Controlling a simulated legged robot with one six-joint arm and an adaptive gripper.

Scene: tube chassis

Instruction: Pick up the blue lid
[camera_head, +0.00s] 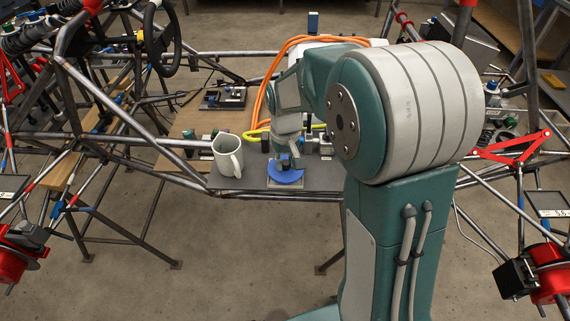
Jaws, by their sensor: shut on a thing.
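The blue lid (286,177) is a flat blue disc near the front edge of the dark grey board (240,179). A light square patch shows beneath or just in front of it. My gripper (286,164) comes down over the lid from above and is shut on it. The far part of the lid is hidden behind the gripper. I cannot tell whether the lid rests on the surface or is slightly raised.
Orange cables (270,85) and a yellow hose (257,134) lie behind. Chassis tubes (130,125) surround the board. Bare concrete floor is in front.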

